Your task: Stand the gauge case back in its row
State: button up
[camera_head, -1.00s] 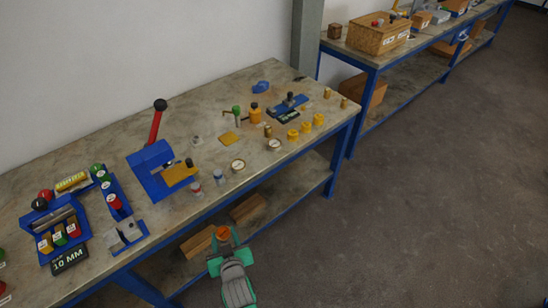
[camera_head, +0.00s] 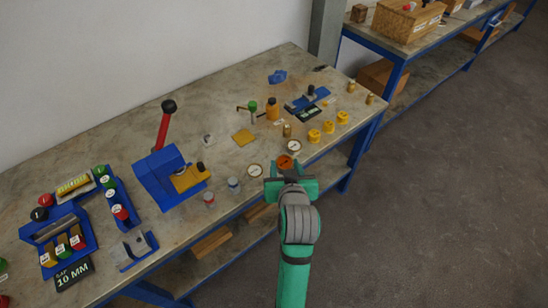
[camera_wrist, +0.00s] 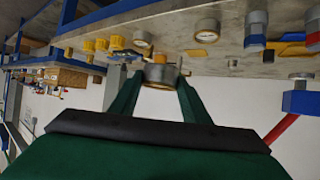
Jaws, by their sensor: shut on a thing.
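My gripper (camera_head: 288,172) is shut on the gauge case (camera_wrist: 160,76), a round grey body with an orange part that also shows in the head view (camera_head: 285,161). In the head view it is at the table's front edge; its height above the top is hard to tell. Two white-faced gauges lie on the table near that edge: one (camera_head: 255,171) left of the held case, one (camera_head: 294,146) just behind it. They also show in the wrist view, one (camera_wrist: 207,31) to the right of the held case and the other (camera_wrist: 143,38) to its left.
Several yellow caps (camera_head: 328,126) and a brass piece (camera_head: 287,130) lie to the right and behind. A blue lever press (camera_head: 170,175) stands further left. The bench top (camera_head: 225,110) has bare patches towards the back.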

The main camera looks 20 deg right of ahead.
jog(key=x, duration=0.4)
jog(key=a+f+x, duration=0.1)
jog(key=x, duration=0.7)
jog(key=shift+a+f, duration=0.3)
jog(key=shift+w+f, duration=0.55)
jog(key=shift+f, duration=0.05)
jog(key=shift+w+f, duration=0.15)
jog(key=shift+f, duration=1.5)
jog(key=shift+f, duration=0.2)
jog(key=o, duration=0.9)
